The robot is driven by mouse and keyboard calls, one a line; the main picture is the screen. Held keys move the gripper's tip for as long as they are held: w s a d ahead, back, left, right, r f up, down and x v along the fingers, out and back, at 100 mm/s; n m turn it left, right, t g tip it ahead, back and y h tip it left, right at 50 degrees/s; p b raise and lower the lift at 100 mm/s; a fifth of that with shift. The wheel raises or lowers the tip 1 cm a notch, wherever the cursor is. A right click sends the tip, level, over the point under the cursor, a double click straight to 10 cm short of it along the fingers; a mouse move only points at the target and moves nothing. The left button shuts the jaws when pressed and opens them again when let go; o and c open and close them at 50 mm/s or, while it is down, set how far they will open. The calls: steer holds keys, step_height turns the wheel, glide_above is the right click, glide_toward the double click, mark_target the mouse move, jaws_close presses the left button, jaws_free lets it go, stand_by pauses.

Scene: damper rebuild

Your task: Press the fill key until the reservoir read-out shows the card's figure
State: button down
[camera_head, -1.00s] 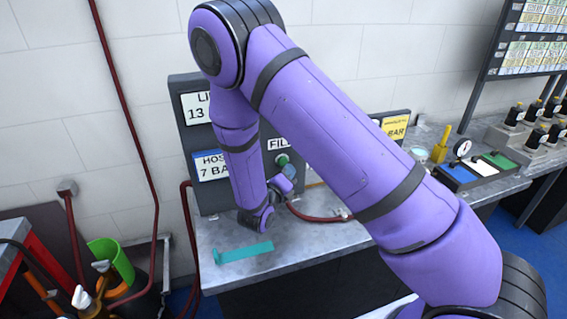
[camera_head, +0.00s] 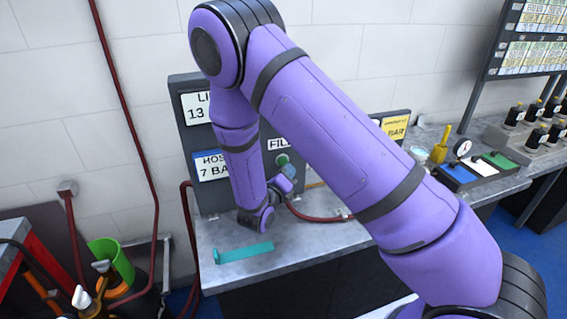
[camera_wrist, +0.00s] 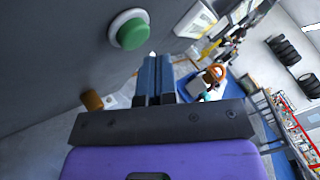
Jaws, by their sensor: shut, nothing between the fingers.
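The fill key is a round green button in a pale collar, on a dark grey upright panel (camera_head: 192,140). In the wrist view the green key (camera_wrist: 131,33) sits above and left of my gripper (camera_wrist: 153,62). The fingers are together and empty, and a gap shows between them and the key. In the head view the key (camera_head: 282,159) shows just beside my gripper (camera_head: 289,171), under a "FILL" label. The panel carries a white "LI... 13" plate (camera_head: 196,108) and a "HOSE 7 BAR" plate (camera_head: 210,166), both partly covered by my arm. A yellow plate (camera_head: 396,127) reads "BAR"; its figure is hidden.
A teal bracket-like piece (camera_head: 245,253) lies on the grey bench (camera_head: 330,240) near its front edge. A dark red hose (camera_head: 318,216) runs along the bench below the panel.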

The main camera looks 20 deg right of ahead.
stand_by(0.3)
steer(key=shift+w, duration=0.4)
steer(key=shift+w, duration=0.5)
stand_by(0.7)
steer(key=shift+s, duration=0.15)
stand_by(1.7)
steer(key=shift+s, duration=0.8)
steer(key=shift+s, duration=2.5)
